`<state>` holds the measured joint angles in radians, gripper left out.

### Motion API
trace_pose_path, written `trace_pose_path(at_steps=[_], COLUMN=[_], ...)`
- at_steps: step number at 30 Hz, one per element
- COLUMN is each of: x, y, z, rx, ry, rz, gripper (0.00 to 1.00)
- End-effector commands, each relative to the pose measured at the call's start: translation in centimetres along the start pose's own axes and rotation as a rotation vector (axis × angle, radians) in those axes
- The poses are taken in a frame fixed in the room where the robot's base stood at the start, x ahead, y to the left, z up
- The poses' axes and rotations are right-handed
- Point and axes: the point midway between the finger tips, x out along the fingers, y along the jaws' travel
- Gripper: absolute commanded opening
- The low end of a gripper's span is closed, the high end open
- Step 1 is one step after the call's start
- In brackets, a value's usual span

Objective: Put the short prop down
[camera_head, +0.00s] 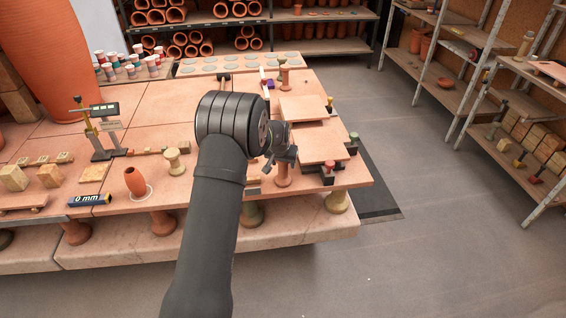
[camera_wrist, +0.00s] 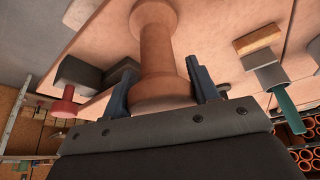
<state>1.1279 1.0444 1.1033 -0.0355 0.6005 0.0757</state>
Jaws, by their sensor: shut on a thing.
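A spool-shaped terracotta prop (camera_wrist: 156,50) stands between the two blue fingers of my gripper (camera_wrist: 162,88) in the wrist view. The fingers are shut on its near flange. In the head view my gripper (camera_head: 281,150) is at the right part of the work table, and the prop (camera_head: 283,176) shows just below it, beside a flat clay slab (camera_head: 322,142). Whether the prop's far end touches a surface cannot be told. A pale spool-shaped prop (camera_head: 174,162) stands on the table left of my arm. Another terracotta prop (camera_head: 284,77) stands at the back.
Dark clamp-like pieces with red parts (camera_head: 328,171) sit at the slab's front right corner, close to my gripper. An orange vase (camera_head: 135,181), a height gauge (camera_head: 104,135) and wooden blocks (camera_head: 13,178) stand left. Shelves (camera_head: 470,70) line the right, beyond open floor.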

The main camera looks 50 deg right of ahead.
Motion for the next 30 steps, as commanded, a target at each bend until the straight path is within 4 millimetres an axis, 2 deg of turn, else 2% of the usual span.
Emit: trace_pose_path(at_steps=[3,4,6,7,15,19,23,30], x=[0.3,0.3,0.3,0.3,0.2,-0.6,-2.5,-7.3], y=[0.0,0.0,0.0,0.0,0.0,0.0,0.0,0.0], z=[0.1,0.1,0.1,0.1,0.1,0.0,-0.1,-0.1], rx=[0.000,0.000,0.000,0.000,0.000,0.000,0.000,0.000], ry=[0.001,0.000,0.000,0.000,0.000,0.000,0.002,0.003], rz=[0.000,0.000,0.000,0.000,0.000,0.000,0.000,0.000], gripper=[0.23,0.60,0.74,0.76,0.76,0.76,0.76,0.76])
